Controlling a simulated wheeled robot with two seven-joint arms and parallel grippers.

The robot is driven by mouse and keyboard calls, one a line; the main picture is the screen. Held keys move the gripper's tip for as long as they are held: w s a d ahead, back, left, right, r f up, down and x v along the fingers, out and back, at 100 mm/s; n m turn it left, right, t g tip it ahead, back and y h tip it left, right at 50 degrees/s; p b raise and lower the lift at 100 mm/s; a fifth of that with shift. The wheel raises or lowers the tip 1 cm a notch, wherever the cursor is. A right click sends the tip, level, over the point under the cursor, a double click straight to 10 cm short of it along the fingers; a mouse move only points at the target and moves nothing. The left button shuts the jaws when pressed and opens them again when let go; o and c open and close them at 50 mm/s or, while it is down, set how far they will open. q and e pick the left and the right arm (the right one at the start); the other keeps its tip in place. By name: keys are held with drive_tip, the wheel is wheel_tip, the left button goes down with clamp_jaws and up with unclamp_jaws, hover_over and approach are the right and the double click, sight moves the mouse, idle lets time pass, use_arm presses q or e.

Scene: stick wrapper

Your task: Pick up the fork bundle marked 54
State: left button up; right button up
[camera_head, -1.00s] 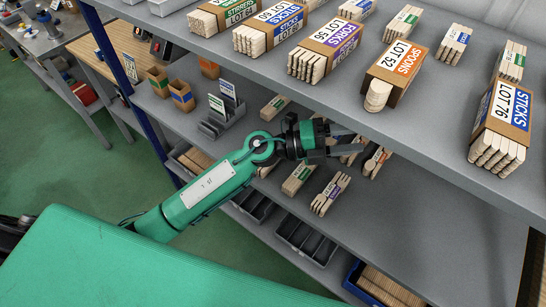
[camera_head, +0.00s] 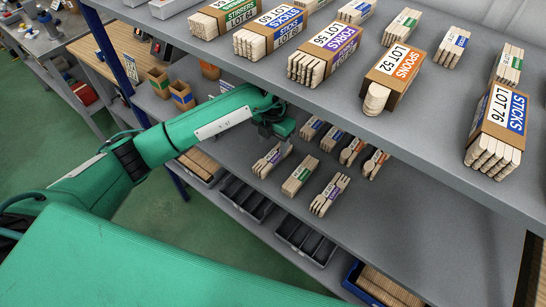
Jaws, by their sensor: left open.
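Small bundles of wooden pieces lie on the lower shelf. One fork bundle with a purple-edged label (camera_head: 330,193) lies nearest the front, its tines towards the lower left. Another fork-like bundle (camera_head: 271,161) lies further left, right beside and partly behind my left gripper (camera_head: 284,146). The numbers on these small labels are too small to read, so I cannot tell which is marked 54. My left gripper points down under the upper shelf's edge, open; whether its fingers touch a bundle is unclear. My right gripper is out of view.
The upper shelf (camera_head: 400,140) overhangs, with wrapped packs such as forks (camera_head: 325,52), spoons (camera_head: 395,75) and sticks (camera_head: 498,120). A green-labelled bundle (camera_head: 300,175) and several others share the lower shelf. Its right part (camera_head: 430,225) is clear. Black trays (camera_head: 305,238) sit below.

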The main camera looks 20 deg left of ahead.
sight(273, 156)
use_arm(q)
wheel_tip(273, 156, down, 5)
drive_tip(key=p, duration=0.3)
drive_tip(key=shift+s+r, duration=0.1)
drive_tip(key=shift+s, duration=0.05)
drive_tip(key=shift+f, duration=0.6)
drive_tip(key=c, duration=1.1)
drive_tip(key=shift+r, duration=0.1)
